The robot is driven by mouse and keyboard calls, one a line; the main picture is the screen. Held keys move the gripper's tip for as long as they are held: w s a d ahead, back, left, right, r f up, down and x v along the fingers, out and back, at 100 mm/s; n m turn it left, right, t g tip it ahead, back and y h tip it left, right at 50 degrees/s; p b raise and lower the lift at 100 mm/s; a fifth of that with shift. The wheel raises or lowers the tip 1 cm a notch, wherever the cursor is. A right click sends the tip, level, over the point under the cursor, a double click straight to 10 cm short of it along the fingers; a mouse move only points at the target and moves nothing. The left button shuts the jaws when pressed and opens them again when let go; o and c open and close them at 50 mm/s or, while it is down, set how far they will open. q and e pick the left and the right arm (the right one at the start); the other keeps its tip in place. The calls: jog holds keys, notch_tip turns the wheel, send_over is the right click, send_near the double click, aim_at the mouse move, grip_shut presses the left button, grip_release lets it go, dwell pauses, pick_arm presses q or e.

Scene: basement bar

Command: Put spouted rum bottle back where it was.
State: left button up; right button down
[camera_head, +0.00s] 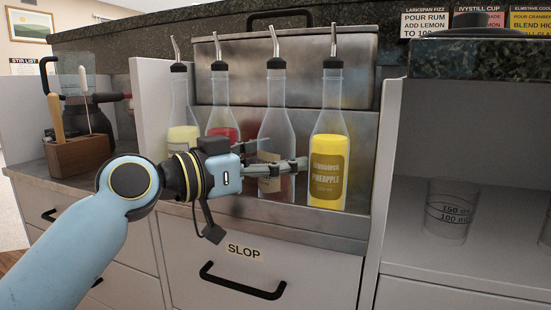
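Four clear bottles with bent metal pour spouts and black collars stand in a row in a steel rail. The third from the left (278,127) holds a dark reddish-brown liquid; it could be the rum, but its label is partly hidden and unreadable. My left gripper (300,165) reaches in from the left at mid-height of this bottle. One finger crosses in front of it and the other seems to pass behind. The bottle looks upright in the rail. I cannot tell whether the fingers press on it. My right gripper is not in view.
The yellow pineapple bottle (328,155) stands just right of the fingertips. A red bottle (222,112) and a pale yellow bottle (180,115) stand left, partly behind my gripper. A SLOP drawer (300,270) is below. A measuring glass (450,210) sits on the right shelf. A wooden tool holder (77,155) is left.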

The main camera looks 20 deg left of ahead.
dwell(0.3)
pick_arm(q)
jog(key=shift+r, duration=0.2)
jog(key=p+v, duration=0.2)
jog(key=v, duration=1)
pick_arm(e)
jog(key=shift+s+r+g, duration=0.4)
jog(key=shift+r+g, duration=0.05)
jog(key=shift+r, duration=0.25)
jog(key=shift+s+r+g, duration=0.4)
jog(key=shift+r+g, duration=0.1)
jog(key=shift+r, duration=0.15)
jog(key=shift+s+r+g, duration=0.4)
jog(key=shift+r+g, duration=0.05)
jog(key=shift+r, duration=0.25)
pick_arm(q)
jog(key=s+d+f+n+g+y, duration=0.1)
jog(key=s+f+g+y, duration=0.3)
jog(key=f, duration=0.5)
jog(key=s+d+f+n+g+y, duration=0.1)
jog(key=s+f+g, duration=0.1)
jog(key=s+f, duration=0.65)
jog(key=s+a+f+n+g+y, duration=0.3)
jog(key=s+a+f+g+y, duration=0.1)
jog(key=s+f, duration=0.4)
jog(key=s+g+y, duration=0.1)
jog(key=s, duration=0.1)
jog(key=shift+s+a+f+n+g, duration=0.3)
jog(key=shift+s+f+n+g, duration=0.05)
jog(key=shift+n+g, duration=0.05)
